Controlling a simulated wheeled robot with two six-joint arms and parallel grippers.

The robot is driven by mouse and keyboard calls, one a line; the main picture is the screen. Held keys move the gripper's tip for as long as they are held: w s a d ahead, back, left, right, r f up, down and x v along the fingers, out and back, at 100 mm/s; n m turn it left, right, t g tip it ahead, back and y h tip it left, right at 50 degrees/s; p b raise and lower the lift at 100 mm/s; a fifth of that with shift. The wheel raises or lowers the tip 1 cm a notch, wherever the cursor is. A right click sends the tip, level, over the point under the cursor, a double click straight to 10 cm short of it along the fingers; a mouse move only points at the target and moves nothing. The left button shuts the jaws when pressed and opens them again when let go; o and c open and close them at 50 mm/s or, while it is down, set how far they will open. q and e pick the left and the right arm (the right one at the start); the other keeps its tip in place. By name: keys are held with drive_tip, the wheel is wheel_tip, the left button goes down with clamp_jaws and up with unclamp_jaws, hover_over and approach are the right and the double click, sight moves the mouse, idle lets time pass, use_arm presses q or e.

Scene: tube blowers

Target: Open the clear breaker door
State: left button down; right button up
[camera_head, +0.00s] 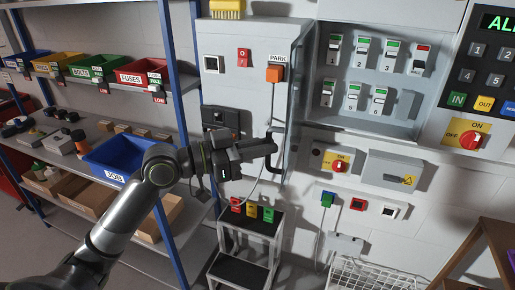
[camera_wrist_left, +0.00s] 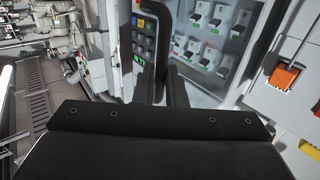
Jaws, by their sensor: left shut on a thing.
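The breaker box (camera_head: 323,100) is on the wall at the upper right of the head view, with several numbered breakers showing clearly. A black bar handle (camera_head: 273,146) stands left of and below the box. It also shows upright in the wrist view (camera_wrist_left: 183,25). My left gripper (camera_head: 268,150) is shut on this handle. In the wrist view its dark fingers (camera_wrist_left: 168,88) meet the handle's lower part, and the breakers lie behind. My right gripper is in neither view.
A white cabinet (camera_head: 225,88) with an orange PARK block (camera_head: 275,73) stands left of the box. A shelf with a blue bin (camera_head: 112,160) is at left. A step stool (camera_head: 250,222) stands below my gripper. Yellow and red switches (camera_head: 338,162) are below the box.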

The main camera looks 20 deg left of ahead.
use_arm(q)
drive_tip(key=shift+w+a+r, duration=0.1)
drive_tip(key=shift+w+r, duration=0.15)
drive_tip(key=c, duration=1.8)
unclamp_jaws()
drive_tip(key=o, duration=0.3)
drive_tip(key=shift+w+d+f, duration=0.2)
drive_tip(key=shift+w+f, duration=0.2)
drive_tip(key=shift+w, duration=0.25)
drive_tip(key=shift+s+a, duration=0.1)
drive_tip(key=shift+s, duration=0.2)
